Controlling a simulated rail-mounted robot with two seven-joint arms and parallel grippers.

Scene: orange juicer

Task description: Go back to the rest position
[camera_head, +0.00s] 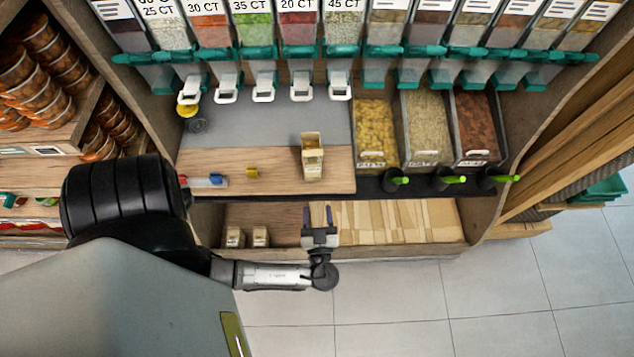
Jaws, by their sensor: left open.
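My left gripper (318,213) is open and empty, its two dark fingers pointing toward the shelf. It shows over the lower front shelf, below the wooden counter. My left arm (270,275) comes in from the left, with its forearm lying level across the picture. My right gripper is not in view. A small open carton (312,160) stands upright on the wooden counter (335,183), beyond the gripper and apart from it.
Several dispensers with white levers (263,90) hang above the counter. Bins of dry food (427,135) stand at right, with green-handled scoops (453,179) in front. Two small cartons (260,237) and flat paper bags (400,222) lie low. The tiled floor (400,310) is clear.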

